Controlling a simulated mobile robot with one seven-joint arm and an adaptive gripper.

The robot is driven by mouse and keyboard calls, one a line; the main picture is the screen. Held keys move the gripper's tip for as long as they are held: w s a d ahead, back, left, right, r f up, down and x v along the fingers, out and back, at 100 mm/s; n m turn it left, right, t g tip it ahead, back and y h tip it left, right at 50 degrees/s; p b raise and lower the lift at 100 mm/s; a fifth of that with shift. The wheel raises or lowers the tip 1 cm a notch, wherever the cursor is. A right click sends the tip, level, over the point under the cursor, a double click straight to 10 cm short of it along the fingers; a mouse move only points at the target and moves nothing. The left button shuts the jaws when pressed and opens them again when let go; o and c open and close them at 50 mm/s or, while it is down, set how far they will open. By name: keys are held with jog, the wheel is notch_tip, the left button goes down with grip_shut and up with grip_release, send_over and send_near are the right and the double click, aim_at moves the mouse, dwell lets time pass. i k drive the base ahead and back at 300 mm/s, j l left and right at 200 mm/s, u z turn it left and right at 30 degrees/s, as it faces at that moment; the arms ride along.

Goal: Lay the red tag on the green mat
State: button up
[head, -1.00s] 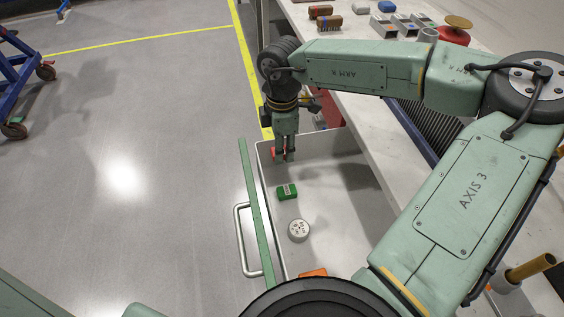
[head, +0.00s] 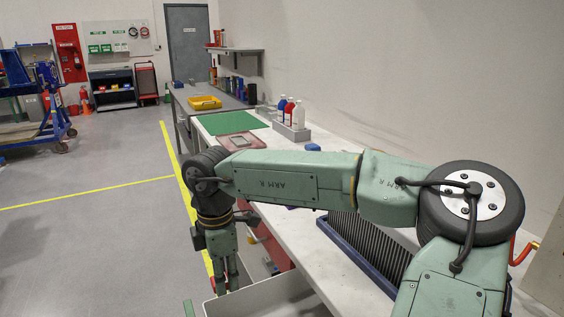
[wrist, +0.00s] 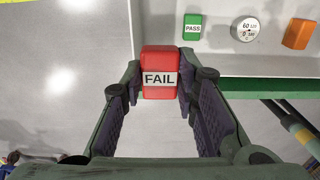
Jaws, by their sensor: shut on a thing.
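The red tag (wrist: 159,65), a small block labelled FAIL, sits between the two fingers of my gripper (wrist: 160,82) in the wrist view, gripped at its sides. In the head view my gripper (head: 226,283) points down beside the white bench, by the grey-white bin; the tag is barely visible there. The green mat (head: 232,124) lies flat on the far part of the bench, beyond my gripper and clear on top.
A pink tray (head: 225,143) with a grey item lies just in front of the mat. A grey rack of bottles (head: 290,131) stands right of it. The bin (head: 275,296) is below; the wrist view shows a green PASS block (wrist: 192,27), a round white piece (wrist: 246,29) and an orange block (wrist: 298,34).

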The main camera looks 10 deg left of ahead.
aim_at(230, 121)
jog(key=j, duration=0.45)
jog(key=k+j, duration=0.1)
jog(key=j, duration=0.35)
jog(key=i+j, duration=0.1)
jog(key=j, duration=0.95)
jog(key=i+j, duration=0.3)
jog(key=j, duration=0.15)
jog(key=i+j+z, duration=0.15)
jog(key=i+j, duration=0.15)
jog(key=j, duration=0.15)
jog(key=i+j, duration=0.8)
jog(key=i+j+z, duration=0.1)
jog(key=i+j, duration=0.2)
jog(key=i, duration=0.2)
jog(key=i+j, duration=0.35)
jog(key=i, duration=0.15)
jog(key=z, duration=0.05)
